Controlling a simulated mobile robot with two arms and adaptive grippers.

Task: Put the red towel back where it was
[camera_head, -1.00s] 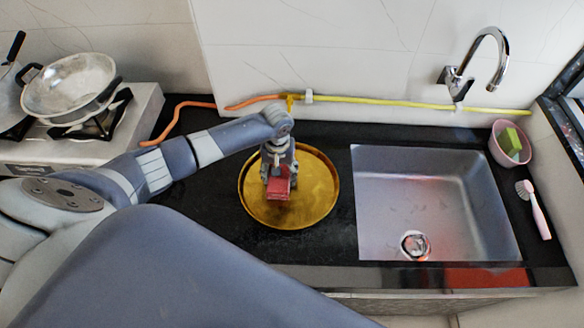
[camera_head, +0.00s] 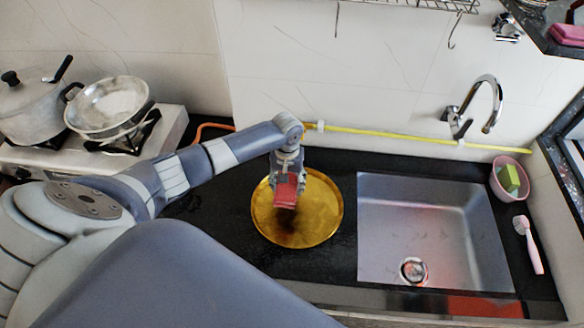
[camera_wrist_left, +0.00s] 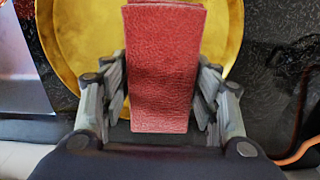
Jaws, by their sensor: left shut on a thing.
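The red towel (camera_head: 286,192) is folded into a small block and held in my left gripper (camera_head: 288,178), above the round gold tray (camera_head: 325,218) on the black counter. In the left wrist view the towel (camera_wrist_left: 163,70) sits between both fingers of my left gripper (camera_wrist_left: 163,100), which is shut on it. The gold tray (camera_wrist_left: 66,38) lies behind and below the towel there. A dark shadow falls on the tray under the gripper. My right gripper is not in view.
The steel sink (camera_head: 435,225) is right of the tray, with a faucet (camera_head: 470,108) behind it. A pink bowl with a sponge (camera_head: 510,178) and a brush (camera_head: 528,243) stand at the right. A pan (camera_head: 110,105) and pot (camera_head: 35,105) are left. A wall shelf (camera_head: 555,30) is upper right.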

